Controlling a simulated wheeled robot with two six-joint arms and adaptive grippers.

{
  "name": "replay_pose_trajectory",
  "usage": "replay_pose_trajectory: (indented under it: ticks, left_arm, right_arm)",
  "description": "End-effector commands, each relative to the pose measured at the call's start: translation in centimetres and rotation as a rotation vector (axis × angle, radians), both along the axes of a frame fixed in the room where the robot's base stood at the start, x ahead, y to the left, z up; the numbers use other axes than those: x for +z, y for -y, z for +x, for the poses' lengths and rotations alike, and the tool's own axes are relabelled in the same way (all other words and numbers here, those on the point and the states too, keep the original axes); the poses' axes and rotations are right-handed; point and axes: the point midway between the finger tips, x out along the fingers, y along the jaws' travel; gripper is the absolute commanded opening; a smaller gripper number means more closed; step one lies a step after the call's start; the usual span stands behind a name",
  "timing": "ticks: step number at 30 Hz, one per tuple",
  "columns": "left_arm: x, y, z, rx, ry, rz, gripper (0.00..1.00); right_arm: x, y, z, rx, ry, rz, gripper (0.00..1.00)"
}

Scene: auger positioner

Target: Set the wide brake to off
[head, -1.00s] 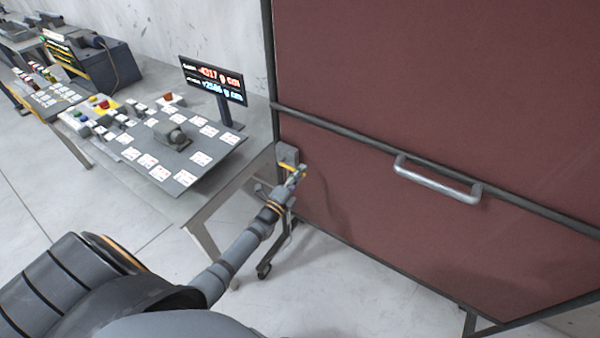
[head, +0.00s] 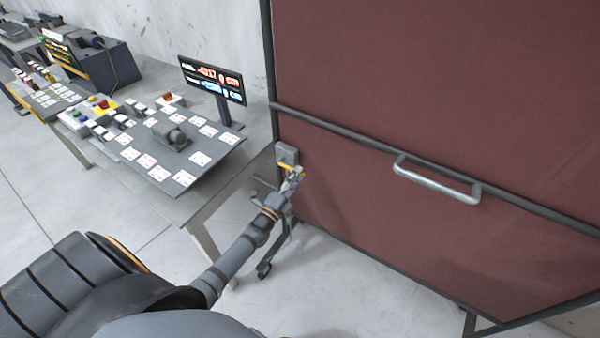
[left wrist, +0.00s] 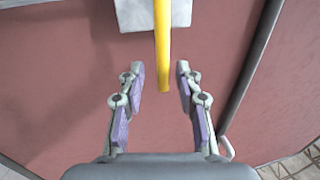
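The wide brake appears as a grey box (head: 287,153) with a yellow lever (head: 288,166) on the lower left of the dark red panel (head: 400,80). In the left wrist view the yellow lever (left wrist: 162,48) comes down from the pale box (left wrist: 140,14) at the top. My left gripper (head: 293,178) is just below the box in the head view. In the left wrist view my left gripper (left wrist: 160,72) is open, with the lever's free end between its two fingers and a gap on each side. My right gripper is not in view.
A metal handle (head: 437,180) sticks out from the panel to the right. A table on the left carries a labelled control board (head: 215,148) and a display (head: 212,80). A table leg and a wheeled foot (head: 264,269) stand near my left forearm.

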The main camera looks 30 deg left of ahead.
Motion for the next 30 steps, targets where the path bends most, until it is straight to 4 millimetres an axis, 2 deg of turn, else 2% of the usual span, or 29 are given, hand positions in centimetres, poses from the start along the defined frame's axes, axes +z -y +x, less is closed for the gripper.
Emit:
replay_pose_trajectory:
  ticks: [1, 6, 12, 17, 30]
  left_arm:
    - [-0.4, -0.1, -1.3, -0.001, -0.004, 0.001, 0.34]
    - [-1.2, -0.4, -5.4, -0.001, -0.004, 0.001, 0.34]
    - [-1.8, -0.7, -8.6, -0.001, -0.002, -0.001, 0.34]
    - [-1.9, -0.7, -9.4, -0.001, 0.0, 0.001, 0.34]
    - [-1.9, -0.7, -9.4, 0.0, 0.0, 0.0, 0.34]
  right_arm:
    - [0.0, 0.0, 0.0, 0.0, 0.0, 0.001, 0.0]
    - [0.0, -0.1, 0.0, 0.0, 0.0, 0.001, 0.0]
    - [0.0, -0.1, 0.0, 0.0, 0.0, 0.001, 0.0]
    - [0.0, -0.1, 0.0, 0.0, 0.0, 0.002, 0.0]
    - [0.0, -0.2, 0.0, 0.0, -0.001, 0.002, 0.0]
